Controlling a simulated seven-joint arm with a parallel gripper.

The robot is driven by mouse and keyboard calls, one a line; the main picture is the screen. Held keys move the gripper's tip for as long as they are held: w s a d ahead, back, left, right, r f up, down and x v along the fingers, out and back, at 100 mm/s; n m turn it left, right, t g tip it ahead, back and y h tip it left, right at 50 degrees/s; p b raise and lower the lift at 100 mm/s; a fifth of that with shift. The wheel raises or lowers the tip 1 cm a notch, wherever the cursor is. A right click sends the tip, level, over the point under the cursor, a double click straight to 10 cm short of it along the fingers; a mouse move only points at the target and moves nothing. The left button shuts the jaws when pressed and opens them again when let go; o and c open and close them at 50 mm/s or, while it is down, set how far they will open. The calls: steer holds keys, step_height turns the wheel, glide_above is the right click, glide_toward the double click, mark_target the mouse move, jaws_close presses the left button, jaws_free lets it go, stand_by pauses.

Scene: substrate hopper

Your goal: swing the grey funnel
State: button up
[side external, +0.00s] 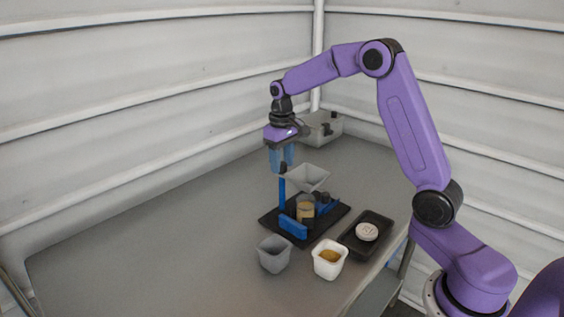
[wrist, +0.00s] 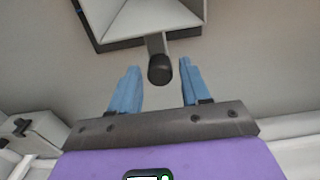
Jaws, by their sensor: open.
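The grey funnel (side external: 308,178) is a square, wide-mouthed hopper beside a blue post (side external: 282,194) on a black base (side external: 337,212). In the wrist view, part of the funnel (wrist: 185,14) shows at the top. A short grey arm runs from it to a dark round knob (wrist: 160,69). My gripper (side external: 281,162) points down near the top of the post, at the funnel's left. Its blue fingers (wrist: 157,80) are open, and the knob appears in the gap between them, apart from both. I cannot tell the height gap. A tan cup (side external: 306,210) stands under the funnel.
A grey pot (side external: 273,254) and a white pot with tan contents (side external: 330,260) stand in front of the base. A black tray (side external: 377,246) with a white disc (side external: 367,232) is at right. A grey bin (side external: 323,127) stands behind. The table's left is clear.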

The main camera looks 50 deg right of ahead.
steer(key=shift+f+n, duration=0.3)
steer(key=shift+f, duration=0.05)
steer(key=n, duration=0.3)
steer(key=shift+n, duration=0.3)
steer(key=n, duration=0.8)
steer(key=shift+n, duration=0.3)
steer(key=n, duration=0.5)
steer(key=c, duration=0.7)
